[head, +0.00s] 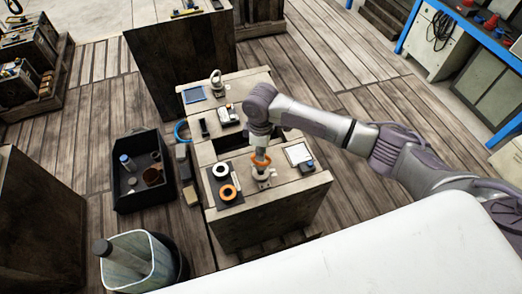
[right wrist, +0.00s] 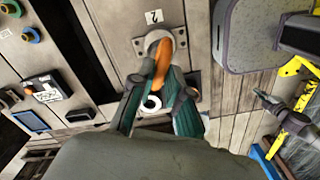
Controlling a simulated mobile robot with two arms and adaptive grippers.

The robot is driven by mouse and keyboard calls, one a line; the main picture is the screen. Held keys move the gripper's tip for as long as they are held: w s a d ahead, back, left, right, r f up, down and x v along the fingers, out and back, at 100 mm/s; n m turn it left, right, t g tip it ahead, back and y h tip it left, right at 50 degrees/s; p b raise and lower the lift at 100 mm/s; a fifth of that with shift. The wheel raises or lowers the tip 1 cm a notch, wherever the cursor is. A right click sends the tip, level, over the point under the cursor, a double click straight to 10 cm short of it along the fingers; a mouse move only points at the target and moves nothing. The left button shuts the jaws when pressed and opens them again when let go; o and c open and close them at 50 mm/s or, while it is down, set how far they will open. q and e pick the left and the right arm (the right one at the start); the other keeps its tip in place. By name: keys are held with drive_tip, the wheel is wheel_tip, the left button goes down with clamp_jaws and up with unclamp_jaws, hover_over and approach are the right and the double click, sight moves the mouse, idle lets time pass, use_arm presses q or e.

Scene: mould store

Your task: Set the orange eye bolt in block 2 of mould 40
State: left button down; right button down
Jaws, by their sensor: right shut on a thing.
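The orange eye bolt (head: 261,160) is in my right gripper (head: 260,150), above the near part of the wooden-topped mould (head: 262,222). In the right wrist view the orange eye bolt (right wrist: 162,62) stands out between the two teal fingers (right wrist: 158,108). Its far end overlaps a grey metal seat (right wrist: 179,40), beside a white card marked 2 (right wrist: 153,17). I cannot tell whether the bolt is in the seat or just above it. A pale ring (right wrist: 151,103) shows between the fingers. My left gripper is not in view.
A dark mat (head: 226,201) with a white ring and an orange ring lies left of the seat. A grey eye bolt (head: 217,82) stands at the mould's far end. A black crate (head: 122,199) and a bin (head: 133,262) stand on the floor at left.

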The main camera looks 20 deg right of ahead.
drive_tip(key=shift+f, duration=0.65)
idle(0.8)
drive_tip(key=shift+f, duration=0.25)
drive_tip(key=shift+f, duration=0.45)
idle(0.8)
drive_tip(key=c, duration=1)
unclamp_jaws()
drive_tip(key=shift+c, duration=0.2)
